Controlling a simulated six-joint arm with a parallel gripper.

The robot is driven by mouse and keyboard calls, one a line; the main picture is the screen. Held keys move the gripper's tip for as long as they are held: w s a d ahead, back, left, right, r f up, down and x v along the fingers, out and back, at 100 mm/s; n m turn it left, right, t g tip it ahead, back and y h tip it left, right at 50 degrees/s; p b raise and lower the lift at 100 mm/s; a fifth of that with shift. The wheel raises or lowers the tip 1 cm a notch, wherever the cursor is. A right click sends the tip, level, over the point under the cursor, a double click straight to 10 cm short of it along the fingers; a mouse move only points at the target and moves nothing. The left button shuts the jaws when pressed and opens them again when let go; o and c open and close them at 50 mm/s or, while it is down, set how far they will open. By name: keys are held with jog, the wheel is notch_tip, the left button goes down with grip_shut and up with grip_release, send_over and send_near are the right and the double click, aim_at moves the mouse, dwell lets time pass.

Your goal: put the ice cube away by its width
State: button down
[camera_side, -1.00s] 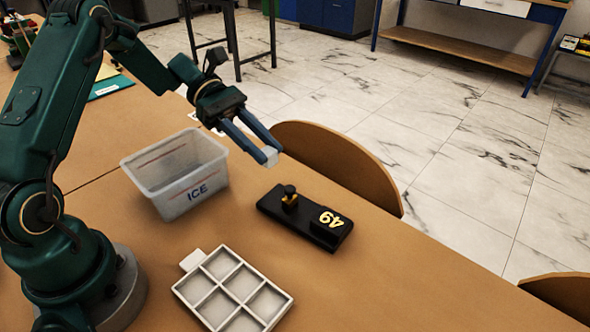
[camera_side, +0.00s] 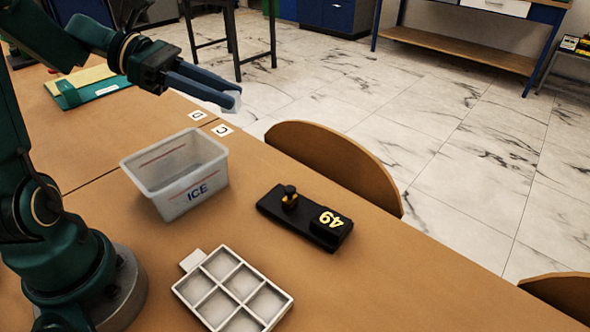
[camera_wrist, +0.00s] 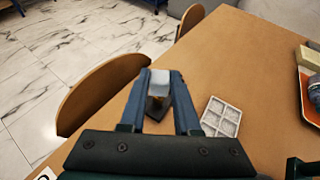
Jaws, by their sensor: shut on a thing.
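My gripper (camera_side: 234,96) is shut on the ice cube (camera_side: 233,102), a small pale translucent block, held high in the air past the back of the table in the side view. The wrist view shows the ice cube (camera_wrist: 160,80) between the fingertips. A translucent bin (camera_side: 183,182) marked "ICE" stands left of the gauge. A white tray (camera_side: 236,284) with several square compartments, which look empty, lies in front.
Two small lettered cards (camera_side: 222,130) lie flat behind the bin. A green and yellow folder (camera_side: 90,88) lies at the back left. A chair back (camera_side: 335,165) rises at the table's far edge. The tabletop right of the tray is clear.

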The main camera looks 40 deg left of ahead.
jog(key=shift+d+f, duration=0.15)
jog(key=shift+d, duration=0.05)
jog(key=s+d+f+m+g, duration=0.4)
jog(key=d+f+m+g, duration=0.1)
jog(key=d, duration=0.5)
jog(key=s+d+f+m+g+y, duration=0.1)
jog(key=s+d+f+m+g, duration=0.4)
jog(key=d, duration=0.5)
jog(key=s+d+f+m+g, duration=0.5)
jog(key=d+g, duration=0.1)
jog(key=d, duration=0.5)
jog(key=shift+s+d+f+m+g+y, duration=0.1)
jog(key=shift+s+f+m+g+y, duration=0.05)
jog(key=shift+s+m+g+y, duration=0.2)
jog(key=shift+d+f, duration=0.15)
jog(key=shift+f, duration=1.95)
